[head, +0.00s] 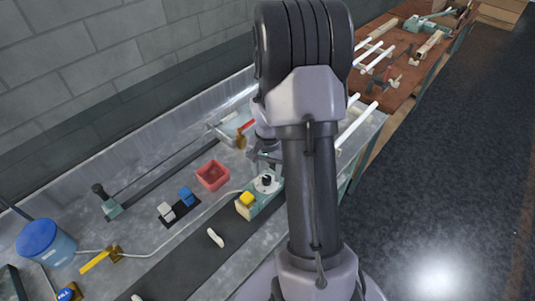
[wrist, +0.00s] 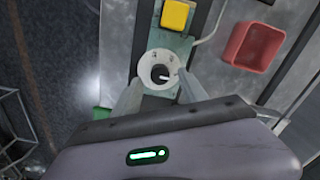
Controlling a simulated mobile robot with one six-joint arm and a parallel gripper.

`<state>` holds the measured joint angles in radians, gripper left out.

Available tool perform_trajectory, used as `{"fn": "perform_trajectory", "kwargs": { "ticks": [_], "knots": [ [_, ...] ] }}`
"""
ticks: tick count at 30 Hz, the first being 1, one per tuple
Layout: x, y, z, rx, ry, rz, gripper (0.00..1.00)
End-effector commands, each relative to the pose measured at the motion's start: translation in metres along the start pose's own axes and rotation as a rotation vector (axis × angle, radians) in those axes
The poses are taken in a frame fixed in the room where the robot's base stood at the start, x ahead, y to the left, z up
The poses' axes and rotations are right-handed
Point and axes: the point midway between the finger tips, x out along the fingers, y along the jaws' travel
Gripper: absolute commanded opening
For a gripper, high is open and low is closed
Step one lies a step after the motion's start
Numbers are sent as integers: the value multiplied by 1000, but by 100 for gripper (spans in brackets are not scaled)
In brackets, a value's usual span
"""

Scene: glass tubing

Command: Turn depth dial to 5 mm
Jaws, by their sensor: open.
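The depth dial (wrist: 160,73) is a black knob with a white pointer line on a round pale plate (wrist: 150,60), set on a green-grey box. In the wrist view the pointer points to the right; the scale marks are too small to read. In the head view the dial (head: 267,180) sits just left of my arm. My gripper (wrist: 158,92) is open, with one finger on each side of the dial plate's near part. I cannot tell whether the fingers touch the knob.
A yellow block (head: 246,199) sits on the same box. A red open bin (head: 213,175) stands behind it, with blue (head: 186,196) and white (head: 166,211) switches to the left. A blue bucket (head: 46,243) stands far left. White tubes lie on a brown table at the back right.

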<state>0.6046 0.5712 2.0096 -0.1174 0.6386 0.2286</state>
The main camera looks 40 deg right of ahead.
Motion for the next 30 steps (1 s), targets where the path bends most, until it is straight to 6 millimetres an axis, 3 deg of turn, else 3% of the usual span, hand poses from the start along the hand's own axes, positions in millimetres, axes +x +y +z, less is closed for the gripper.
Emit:
{"fn": "perform_trajectory", "kwargs": {
  "ticks": [6,13,18,30],
  "knots": [
    [-76,-1,-1,0,6,-3,50],
    [-135,0,-1,-1,4,-1,50],
    [-150,0,0,0,1,-1,50],
    [-150,0,0,0,1,0,50]
  ]
}}
